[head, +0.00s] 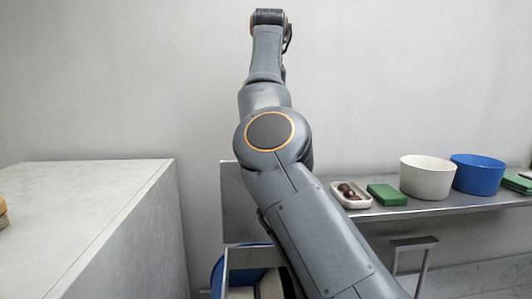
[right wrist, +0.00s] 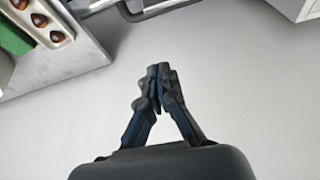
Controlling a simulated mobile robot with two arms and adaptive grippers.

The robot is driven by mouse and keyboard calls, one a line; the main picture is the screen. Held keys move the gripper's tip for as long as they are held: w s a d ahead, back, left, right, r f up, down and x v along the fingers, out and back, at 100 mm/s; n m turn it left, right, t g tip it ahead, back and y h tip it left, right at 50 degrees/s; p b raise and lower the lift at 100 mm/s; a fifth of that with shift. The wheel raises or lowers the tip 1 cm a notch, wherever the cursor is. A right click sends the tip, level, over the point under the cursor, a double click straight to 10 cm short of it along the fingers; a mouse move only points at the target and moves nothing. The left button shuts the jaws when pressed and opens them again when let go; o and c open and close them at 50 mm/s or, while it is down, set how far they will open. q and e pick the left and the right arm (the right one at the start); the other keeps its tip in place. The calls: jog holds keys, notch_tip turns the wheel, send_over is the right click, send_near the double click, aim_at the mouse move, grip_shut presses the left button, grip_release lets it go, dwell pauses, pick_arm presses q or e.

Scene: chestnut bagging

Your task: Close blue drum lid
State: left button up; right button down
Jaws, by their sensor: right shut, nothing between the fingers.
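A blue rounded thing (head: 217,279), possibly the drum, shows in the head view at the bottom centre, behind a metal bar. It is mostly hidden by my right arm and the frame edge, with pale shapes inside it. I cannot make out a lid or its position. My right gripper (right wrist: 158,85) is shut and empty in the right wrist view, over bare pale floor or wall. In the head view my right arm rises up the middle, and its fingers are not visible there. My left gripper is in neither view.
A metal shelf (head: 427,210) at right carries a tray of chestnuts (head: 364,204), a green block (head: 387,195), a white bowl (head: 427,178), a blue bowl (head: 478,174) and green items (head: 518,184). A grey counter (head: 80,215) stands at left. A metal handle (head: 415,243) juts out below the shelf.

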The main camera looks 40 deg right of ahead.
jog(key=x, duration=0.9)
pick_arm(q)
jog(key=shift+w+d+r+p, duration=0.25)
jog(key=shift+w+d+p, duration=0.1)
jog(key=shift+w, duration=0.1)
pick_arm(e)
jog(key=s+a, duration=0.2)
jog(key=s, duration=0.1)
jog(key=shift+a+r, duration=0.15)
jog(key=shift+a, duration=0.15)
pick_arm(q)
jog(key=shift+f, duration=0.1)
pick_arm(e)
jog(key=shift+s, duration=0.1)
